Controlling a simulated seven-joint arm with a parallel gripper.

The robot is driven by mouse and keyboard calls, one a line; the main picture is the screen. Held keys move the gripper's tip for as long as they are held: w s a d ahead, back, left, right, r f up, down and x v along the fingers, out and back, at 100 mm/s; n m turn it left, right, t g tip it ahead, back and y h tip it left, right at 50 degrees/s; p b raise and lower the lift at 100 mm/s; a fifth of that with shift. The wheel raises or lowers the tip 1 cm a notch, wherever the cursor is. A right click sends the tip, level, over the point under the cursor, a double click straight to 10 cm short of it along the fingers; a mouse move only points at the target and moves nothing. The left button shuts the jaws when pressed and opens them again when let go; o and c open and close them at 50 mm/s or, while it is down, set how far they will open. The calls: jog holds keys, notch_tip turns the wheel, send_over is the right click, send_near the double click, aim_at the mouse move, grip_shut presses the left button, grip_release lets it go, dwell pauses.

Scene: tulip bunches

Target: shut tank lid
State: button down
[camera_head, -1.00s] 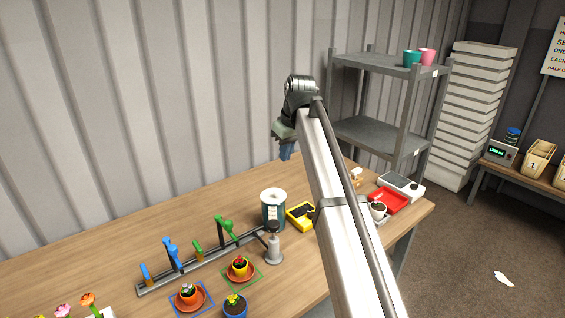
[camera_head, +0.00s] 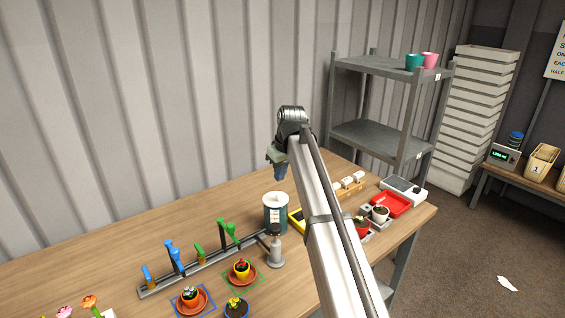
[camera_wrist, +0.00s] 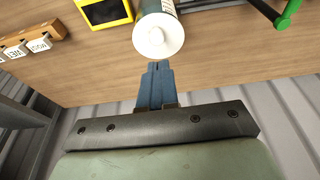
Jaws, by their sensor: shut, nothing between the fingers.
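The tank appears to be a dark teal cylinder (camera_head: 275,216) with a white top and a white label, upright on the wooden bench. Its round white top shows in the wrist view (camera_wrist: 158,36), with a small mark near its centre. I cannot tell whether a lid there is fully seated. My gripper (camera_head: 281,177) points down above and behind the tank, near the wall side. In the wrist view its blue fingers (camera_wrist: 157,70) are together and empty, just beside the rim of the white top. I cannot tell whether they touch it.
A grey pump-like bottle (camera_head: 275,249) stands close in front of the tank. A rail with blue and green levers (camera_head: 203,262) runs left. A yellow-framed device (camera_wrist: 105,12) is beside the tank. Potted flowers (camera_head: 241,270) stand in front. The corrugated wall is behind.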

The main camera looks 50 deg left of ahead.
aim_at(280, 195)
jog(key=shift+f, duration=2.45)
jog(key=shift+d+f, duration=0.35)
jog(key=shift+f, duration=0.4)
jog(key=shift+r, duration=0.15)
jog(key=shift+r, duration=1.05)
jog(key=v, duration=1.3)
